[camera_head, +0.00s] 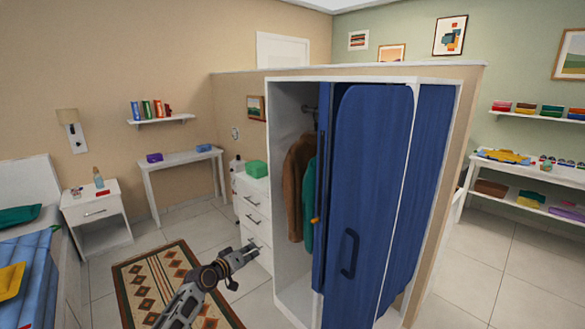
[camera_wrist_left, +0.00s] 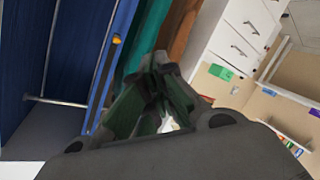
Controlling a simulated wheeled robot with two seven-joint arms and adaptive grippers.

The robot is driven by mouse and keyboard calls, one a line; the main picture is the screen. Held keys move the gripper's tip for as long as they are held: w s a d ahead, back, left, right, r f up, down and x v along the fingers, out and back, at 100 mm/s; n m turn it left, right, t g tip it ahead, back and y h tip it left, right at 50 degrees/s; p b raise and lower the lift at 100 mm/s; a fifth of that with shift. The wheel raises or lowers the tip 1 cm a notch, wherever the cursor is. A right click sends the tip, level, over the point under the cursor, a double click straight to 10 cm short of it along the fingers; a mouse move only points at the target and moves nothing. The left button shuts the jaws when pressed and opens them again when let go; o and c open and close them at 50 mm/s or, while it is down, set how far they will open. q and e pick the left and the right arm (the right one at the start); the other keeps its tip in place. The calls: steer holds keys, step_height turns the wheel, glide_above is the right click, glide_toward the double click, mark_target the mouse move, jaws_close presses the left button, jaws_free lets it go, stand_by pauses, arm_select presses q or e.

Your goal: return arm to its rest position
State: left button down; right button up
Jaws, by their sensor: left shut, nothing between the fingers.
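My left gripper (camera_head: 247,254) reaches in from the bottom of the head view, over the floor in front of the white drawers and left of the wardrobe. It is shut and empty; in the left wrist view its fingers (camera_wrist_left: 160,62) meet at their tips. It appears apart from the wardrobe (camera_head: 290,160). My right gripper does not show in either view.
The wardrobe's blue door (camera_head: 365,190) stands beside an open section with a brown garment (camera_head: 296,185) and a green garment (camera_head: 308,210) hanging inside. White drawers (camera_head: 252,205), a patterned rug (camera_head: 155,280) and a bed (camera_head: 35,255) lie to the left. Bare floor surrounds the rug.

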arm_select(q)
steer(key=s+a+f+m+y, duration=0.1)
steer(key=a+f+y, duration=0.3)
steer(key=f, duration=0.5)
steer(key=a+f+m+y, duration=0.1)
steer(key=a+f, duration=0.6)
steer(key=f, duration=0.3)
steer(key=s+a+f+m+g+y, duration=0.1)
steer(key=s+a+f+g, duration=0.15)
steer(key=s+f, duration=0.65)
steer(key=s+a+f+m+g+y, duration=0.1)
steer(key=s+a+f+g+y, duration=0.15)
steer(key=s+f, duration=0.65)
steer(key=s+a+f+m+g, duration=0.1)
steer(key=s+a+f+g, duration=0.15)
steer(key=s+f, duration=1.6)
steer(key=s+d+f+g, duration=0.1)
steer(key=s+f+g, duration=0.1)
steer(key=s, duration=1.3)
steer(key=s+d+f+g, duration=0.1)
steer(key=s+f, duration=0.4)
steer(key=s, duration=1.1)
steer(key=shift+d+f+g+h, duration=0.2)
steer(key=shift+d+g+h, duration=0.15)
steer(key=shift+g, duration=0.2)
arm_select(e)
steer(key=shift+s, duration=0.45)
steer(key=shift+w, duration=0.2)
